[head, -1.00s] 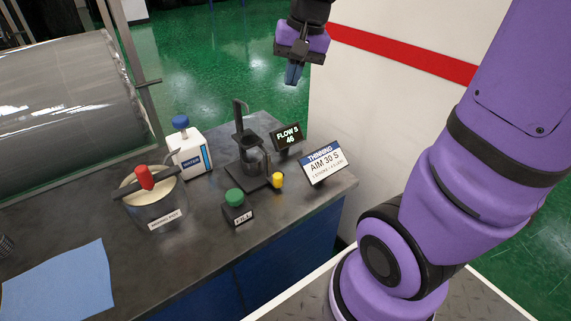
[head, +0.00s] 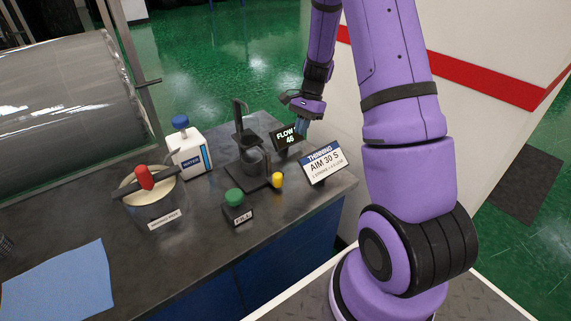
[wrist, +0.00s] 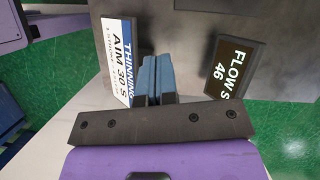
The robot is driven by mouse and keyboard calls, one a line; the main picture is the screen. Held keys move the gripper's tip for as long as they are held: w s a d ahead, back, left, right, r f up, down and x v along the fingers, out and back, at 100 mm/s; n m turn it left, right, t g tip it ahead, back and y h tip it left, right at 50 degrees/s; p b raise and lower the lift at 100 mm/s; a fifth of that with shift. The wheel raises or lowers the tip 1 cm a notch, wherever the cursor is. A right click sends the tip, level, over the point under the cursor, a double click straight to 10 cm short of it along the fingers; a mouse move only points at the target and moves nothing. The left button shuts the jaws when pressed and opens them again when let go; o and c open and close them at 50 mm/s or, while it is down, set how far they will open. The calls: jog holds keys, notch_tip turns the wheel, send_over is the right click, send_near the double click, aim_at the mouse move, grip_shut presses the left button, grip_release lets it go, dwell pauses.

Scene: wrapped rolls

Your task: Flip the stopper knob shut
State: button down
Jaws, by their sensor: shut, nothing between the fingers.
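The yellow knob (head: 277,180), which I take to be the stopper knob, sits at the front right of a black flow-cup stand (head: 247,168) on the bench. Whether it stands open or shut I cannot tell. My gripper (head: 302,127) is beyond and to the right of the stand, beside the flow display (head: 286,138). In the wrist view its blue fingers (wrist: 154,78) are together and empty, between the thinning sign (wrist: 122,60) and the flow display (wrist: 229,68). The knob is not visible in the wrist view.
The thinning sign (head: 323,165) stands at the bench's right end. A green button (head: 234,197) is in front of the stand. A white water container (head: 188,151) and a mixing pot (head: 153,200) with a red handle stand left. A blue cloth (head: 60,283) lies front left.

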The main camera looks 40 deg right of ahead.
aim_at(276, 174)
jog(key=x, duration=1)
jog(key=shift+f, duration=0.45)
jog(key=shift+s+a+r, duration=0.1)
jog(key=shift+s+a, duration=0.05)
jog(key=shift+a, duration=0.4)
jog(key=shift+s+a+r, duration=0.1)
jog(key=shift+s+a, duration=0.05)
jog(key=shift+a, duration=0.4)
jog(key=shift+s+a, duration=0.15)
jog(key=shift+a, duration=0.6)
jog(key=shift+a, duration=1.55)
jog(key=shift+d, duration=0.15)
